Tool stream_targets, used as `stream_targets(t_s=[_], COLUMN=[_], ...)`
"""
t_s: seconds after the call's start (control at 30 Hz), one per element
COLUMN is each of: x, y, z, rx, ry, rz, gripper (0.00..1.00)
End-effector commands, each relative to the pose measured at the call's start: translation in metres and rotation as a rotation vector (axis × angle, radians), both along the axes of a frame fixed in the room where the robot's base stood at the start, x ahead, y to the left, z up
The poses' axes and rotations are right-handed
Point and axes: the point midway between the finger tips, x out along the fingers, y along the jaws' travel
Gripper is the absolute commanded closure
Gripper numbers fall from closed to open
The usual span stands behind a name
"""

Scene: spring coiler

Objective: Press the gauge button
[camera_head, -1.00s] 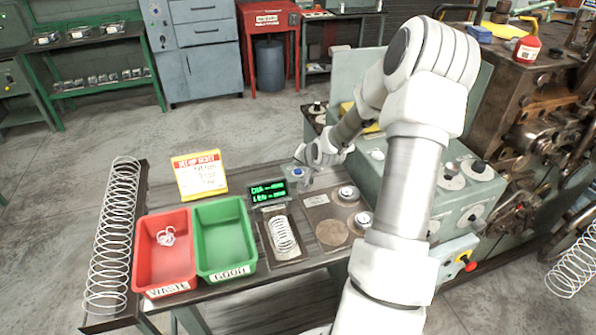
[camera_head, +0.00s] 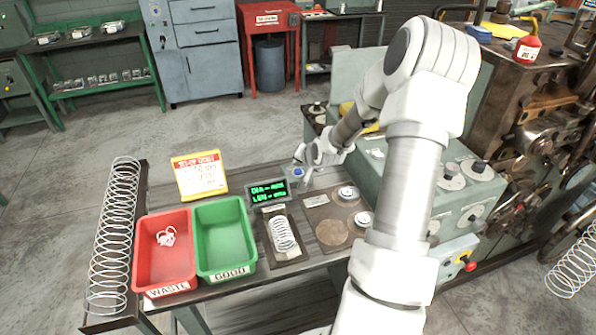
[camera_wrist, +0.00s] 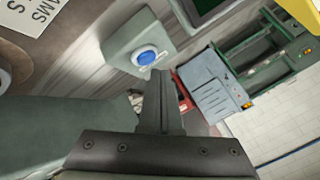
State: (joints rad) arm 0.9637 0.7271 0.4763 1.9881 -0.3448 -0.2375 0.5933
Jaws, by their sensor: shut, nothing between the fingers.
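The gauge button is a round blue button (camera_wrist: 147,57) on a small grey-green box (camera_wrist: 125,40) in the wrist view. It also shows in the head view (camera_head: 298,171), beside the gauge's display (camera_head: 268,190) with green text. My gripper (camera_wrist: 160,76) is shut and empty. In the wrist view its fingertips are just below and right of the button; whether they touch it I cannot tell. In the head view my gripper (camera_head: 299,155) is at the button box, just above it. A coil spring (camera_head: 282,233) lies on the gauge plate (camera_head: 290,253).
A red waste bin (camera_head: 148,249) holding a small tangled wire and an empty-looking green good bin (camera_head: 208,218) stand left of the gauge. A yellow-and-white card (camera_head: 200,178) stands behind them. A plate with round knobs (camera_head: 347,192) lies to the right.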

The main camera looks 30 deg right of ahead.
Motion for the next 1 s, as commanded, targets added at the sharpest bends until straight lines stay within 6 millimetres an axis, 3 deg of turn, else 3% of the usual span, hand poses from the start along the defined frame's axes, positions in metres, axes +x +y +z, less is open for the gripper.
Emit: stream_targets(t_s=[1.0], x=[0.0000], y=[0.0000], z=[-0.0099], rx=[0.000], ry=[0.000], rz=[0.000], gripper=[1.00])
